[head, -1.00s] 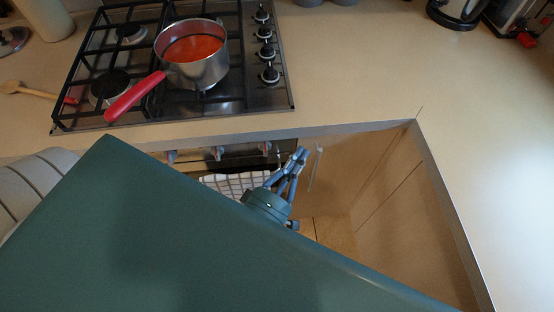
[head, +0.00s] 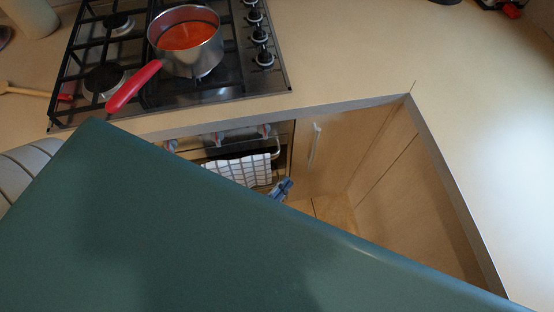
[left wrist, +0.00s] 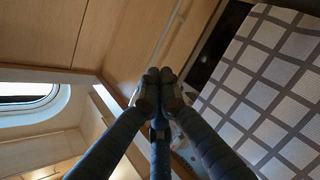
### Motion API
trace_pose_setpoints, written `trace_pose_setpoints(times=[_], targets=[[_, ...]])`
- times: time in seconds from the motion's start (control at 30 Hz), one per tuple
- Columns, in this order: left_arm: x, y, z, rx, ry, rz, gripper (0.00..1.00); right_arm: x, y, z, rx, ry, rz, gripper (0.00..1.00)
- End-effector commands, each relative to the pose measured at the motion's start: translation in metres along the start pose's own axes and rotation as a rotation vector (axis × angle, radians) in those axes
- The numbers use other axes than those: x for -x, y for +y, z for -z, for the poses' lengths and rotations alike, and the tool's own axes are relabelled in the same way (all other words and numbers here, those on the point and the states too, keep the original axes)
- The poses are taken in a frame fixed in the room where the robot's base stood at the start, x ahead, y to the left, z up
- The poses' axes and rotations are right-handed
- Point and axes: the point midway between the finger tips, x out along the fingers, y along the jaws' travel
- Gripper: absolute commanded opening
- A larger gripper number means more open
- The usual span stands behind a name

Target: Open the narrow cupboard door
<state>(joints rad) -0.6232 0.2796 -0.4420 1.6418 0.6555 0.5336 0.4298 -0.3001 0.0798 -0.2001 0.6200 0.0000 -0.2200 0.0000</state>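The narrow cupboard door (head: 338,150) is a light wood panel under the counter, right of the oven, and looks closed. Its pale vertical bar handle (head: 314,146) is near the door's left edge. In the left wrist view, the wood door panel (left wrist: 130,45) and a thin bar that looks like the handle (left wrist: 168,32) are ahead of the fingertips. My left gripper (head: 284,187) is below and left of the handle, mostly hidden by my teal body. In the left wrist view its fingertips (left wrist: 160,76) are together, with nothing seen between them. My right gripper is not in view.
A checked towel (head: 238,170) hangs at the oven front, close beside my left gripper; it also fills the right of the wrist view (left wrist: 265,90). A pot of red soup (head: 187,42) stands on the hob, its red handle toward the counter edge (head: 350,105).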

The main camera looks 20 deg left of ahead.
Motion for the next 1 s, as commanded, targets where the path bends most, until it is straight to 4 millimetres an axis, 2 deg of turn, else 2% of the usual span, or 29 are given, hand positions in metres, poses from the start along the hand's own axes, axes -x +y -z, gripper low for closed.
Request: trace_pose_setpoints(times=[0.2,0.5,0.6,0.67,0.77,0.83,0.9,0.97,1.0], targets=[[-0.001,-0.016,-0.011,-0.060,-0.042,0.033,0.00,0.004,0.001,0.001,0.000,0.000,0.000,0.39],[-0.001,-0.021,-0.014,-0.074,-0.051,0.040,0.00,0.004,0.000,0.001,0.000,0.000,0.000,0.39],[-0.001,-0.035,-0.022,-0.112,-0.078,0.062,0.00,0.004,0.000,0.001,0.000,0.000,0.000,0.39],[-0.001,-0.056,-0.033,-0.164,-0.117,0.095,0.00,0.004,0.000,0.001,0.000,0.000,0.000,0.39],[0.005,-0.109,-0.061,-0.296,-0.228,0.180,0.00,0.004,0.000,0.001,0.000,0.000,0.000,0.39],[0.016,-0.155,-0.083,-0.404,-0.332,0.255,0.00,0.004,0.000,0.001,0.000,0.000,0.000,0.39],[0.034,-0.202,-0.103,-0.507,-0.447,0.332,0.00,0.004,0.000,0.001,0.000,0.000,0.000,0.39],[0.054,-0.240,-0.119,-0.586,-0.552,0.396,0.00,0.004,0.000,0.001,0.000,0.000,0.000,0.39],[0.070,-0.264,-0.129,-0.636,-0.625,0.437,0.00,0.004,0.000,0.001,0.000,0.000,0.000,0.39]])
